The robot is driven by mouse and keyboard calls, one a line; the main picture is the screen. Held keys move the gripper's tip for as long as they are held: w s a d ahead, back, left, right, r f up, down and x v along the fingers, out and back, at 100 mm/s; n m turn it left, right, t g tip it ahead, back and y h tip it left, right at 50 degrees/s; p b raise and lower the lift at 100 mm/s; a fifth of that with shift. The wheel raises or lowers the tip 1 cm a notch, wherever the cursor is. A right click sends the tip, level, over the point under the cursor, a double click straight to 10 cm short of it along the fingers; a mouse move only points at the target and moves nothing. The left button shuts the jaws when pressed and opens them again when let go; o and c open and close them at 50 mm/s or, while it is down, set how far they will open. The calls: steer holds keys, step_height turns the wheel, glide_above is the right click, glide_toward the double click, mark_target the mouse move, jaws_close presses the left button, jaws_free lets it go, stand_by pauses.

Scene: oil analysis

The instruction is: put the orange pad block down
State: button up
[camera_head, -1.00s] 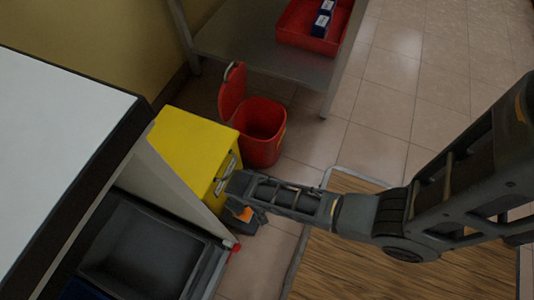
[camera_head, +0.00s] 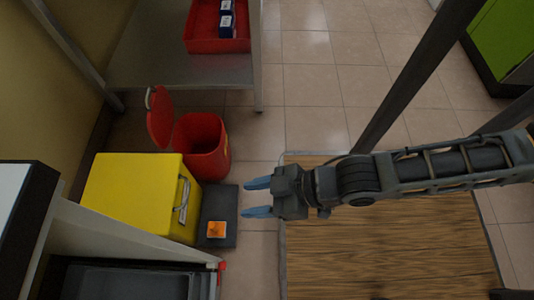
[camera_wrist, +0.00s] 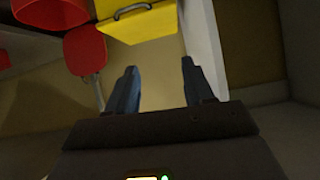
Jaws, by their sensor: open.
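The orange pad block (camera_head: 216,229) sits on a dark grey plate (camera_head: 222,204) on the floor, beside the yellow box (camera_head: 140,196). My gripper (camera_head: 257,197) is open and empty, to the right of the block and apart from it. In the wrist view my gripper's two blue fingers (camera_wrist: 160,82) stand spread with nothing between them. The block does not show in the wrist view.
A red bin (camera_head: 203,147) with its lid up stands behind the yellow box, which also shows in the wrist view (camera_wrist: 140,25). A metal shelf (camera_head: 180,70) holds a red tray (camera_head: 215,45). A wooden-topped surface (camera_head: 390,250) lies under my arm. Tiled floor is clear behind it.

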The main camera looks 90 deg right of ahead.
step_height(320, 180, up, 16)
steer(key=s+d+n+t, duration=0.1)
steer(key=s+t, duration=0.1)
steer(key=t, duration=0.1)
steer(key=shift+s, duration=0.2)
